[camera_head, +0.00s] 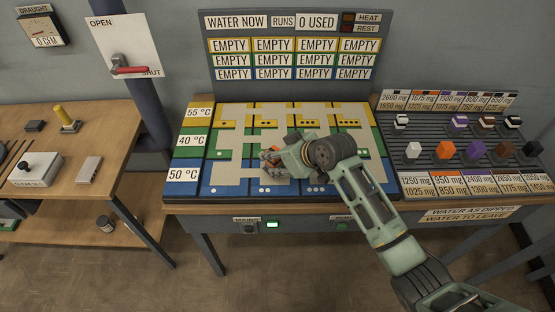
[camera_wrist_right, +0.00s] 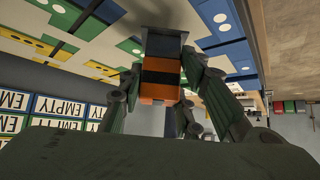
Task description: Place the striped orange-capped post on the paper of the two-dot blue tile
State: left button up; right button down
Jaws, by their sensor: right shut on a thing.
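My right gripper (camera_head: 268,160) is shut on the striped orange-capped post, low over the tile board (camera_head: 199,187). In the wrist view the post (camera_wrist_right: 160,82) shows orange with a black band between the fingers (camera_wrist_right: 160,95). Its dark foot is toward the board's pale paper, with a shadow beside it; I cannot tell whether it touches. The two-dot blue tile (camera_head: 262,190) appears to be in the front blue row, second from the left, just in front of the gripper, partly hidden. My left gripper is out of view.
A rack (camera_head: 470,150) at right holds several posts with coloured caps above weight labels. A sign panel (camera_head: 292,88) with EMPTY cards stands behind the board. A wooden bench (camera_head: 100,125) at left carries a yellow-handled block (camera_head: 66,118) and a switch box.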

jog(key=shift+f, duration=0.8)
jog(key=shift+f, duration=0.2)
jog(key=c, duration=1.3)
grip_release()
jog(key=shift+r, duration=0.1)
jog(key=shift+d+r, duration=0.1)
jog(key=shift+r, duration=0.05)
jog(key=b+v, duration=0.1)
jog(key=v, duration=1)
jog(key=shift+s+d+r, duration=0.15)
jog(key=shift+s+r, duration=0.1)
jog(key=shift+r, duration=0.05)
